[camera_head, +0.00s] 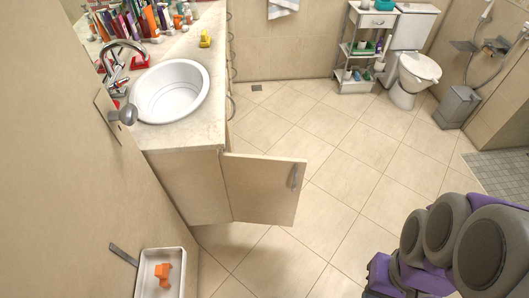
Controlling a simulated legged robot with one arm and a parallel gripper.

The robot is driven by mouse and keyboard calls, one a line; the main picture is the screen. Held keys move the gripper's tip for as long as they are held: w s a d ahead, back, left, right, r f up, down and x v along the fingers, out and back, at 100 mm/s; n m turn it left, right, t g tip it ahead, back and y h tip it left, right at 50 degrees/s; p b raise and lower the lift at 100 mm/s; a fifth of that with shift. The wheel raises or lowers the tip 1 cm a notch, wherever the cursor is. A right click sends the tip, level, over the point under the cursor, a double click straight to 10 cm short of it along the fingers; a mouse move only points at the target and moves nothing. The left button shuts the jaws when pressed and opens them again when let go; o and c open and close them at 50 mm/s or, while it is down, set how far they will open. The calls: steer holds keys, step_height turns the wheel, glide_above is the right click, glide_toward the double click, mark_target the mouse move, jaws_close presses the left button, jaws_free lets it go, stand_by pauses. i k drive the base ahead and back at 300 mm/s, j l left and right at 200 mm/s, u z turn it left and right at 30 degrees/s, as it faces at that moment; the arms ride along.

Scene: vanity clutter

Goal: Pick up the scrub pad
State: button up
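No thing in view is clearly recognisable as the scrub pad. A small yellow object (205,38) sits on the vanity counter (192,132), behind the sink and near the counter's right edge; its kind is too small to tell. An orange, irregular object (163,273) lies in a white tray (140,285) at the bottom left. My purple and grey arm shows at the bottom right, over the floor and well apart from the counter and the tray. My gripper itself is not visible.
A round white sink (170,92) and a tap (118,60) take up the counter's front. Several bottles and tubes (130,22) crowd its back. A cabinet door (263,187) stands open into the room. A shelf cart (357,50), toilet (411,68) and bin (456,106) stand behind clear floor.

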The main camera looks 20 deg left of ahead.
mark_target(206, 41)
steer(key=u, duration=1.1)
